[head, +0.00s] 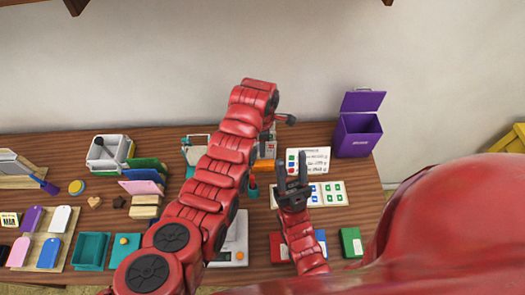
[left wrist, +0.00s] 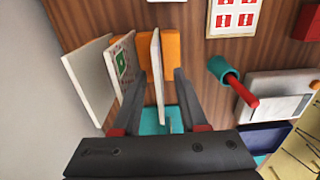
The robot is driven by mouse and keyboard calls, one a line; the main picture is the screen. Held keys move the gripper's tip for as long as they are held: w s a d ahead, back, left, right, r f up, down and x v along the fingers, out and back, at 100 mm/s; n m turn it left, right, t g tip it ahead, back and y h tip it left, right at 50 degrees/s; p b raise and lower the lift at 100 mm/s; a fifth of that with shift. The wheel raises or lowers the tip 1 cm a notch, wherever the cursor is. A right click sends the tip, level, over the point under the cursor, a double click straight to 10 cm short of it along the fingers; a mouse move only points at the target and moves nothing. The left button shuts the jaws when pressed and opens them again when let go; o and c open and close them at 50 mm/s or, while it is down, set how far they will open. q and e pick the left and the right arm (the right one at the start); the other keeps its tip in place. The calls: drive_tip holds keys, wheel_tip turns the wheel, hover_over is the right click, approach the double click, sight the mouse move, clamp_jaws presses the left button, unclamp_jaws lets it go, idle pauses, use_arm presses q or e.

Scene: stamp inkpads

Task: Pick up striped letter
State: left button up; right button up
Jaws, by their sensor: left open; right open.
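Three upright thin letters or cards stand by an orange holder (left wrist: 172,50) in the left wrist view: a plain pale one (left wrist: 86,88), one with a green stamp (left wrist: 122,62) and a whitish one (left wrist: 156,80) seen nearly edge-on. No stripes can be made out, so I cannot tell which is the striped letter. My left gripper (left wrist: 160,72) is open, its fingers on either side of the whitish letter. In the head view my left arm mostly hides the orange holder (head: 264,165). My right gripper (head: 292,162) is open and empty, fingers upward, in front of the stamped sheets.
A teal cup (left wrist: 224,69) with a red pen stands right of the holder. A purple bin (head: 357,135) stands at the back right. A printed sheet (head: 308,160) and stamp card (head: 333,193) lie nearby. A green inkpad (head: 351,242) lies at front right. The table's left side is crowded.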

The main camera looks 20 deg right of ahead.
use_arm(q)
drive_tip(key=shift+f+p, duration=0.3)
drive_tip(key=shift+f, duration=1.35)
clamp_jaws()
